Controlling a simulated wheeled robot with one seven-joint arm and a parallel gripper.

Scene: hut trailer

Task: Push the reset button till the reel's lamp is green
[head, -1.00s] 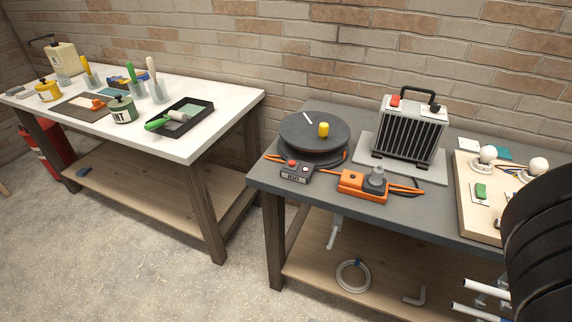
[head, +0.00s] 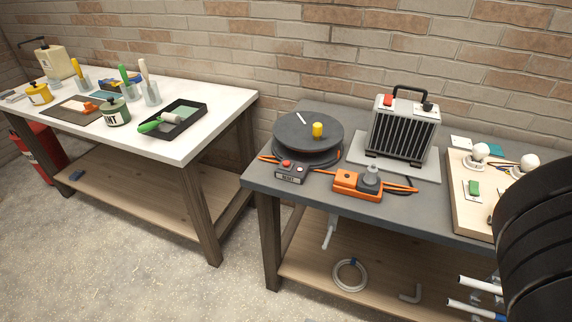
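Orange cable runs from the reel to an orange socket block (head: 357,185) with a grey plug. My gripper is not in view; only part of my dark arm shows at the right edge.
A heater (head: 403,130) stands on a grey slab behind the socket block. A white table (head: 215,97) with painting tools stands at the left, with a floor gap between.

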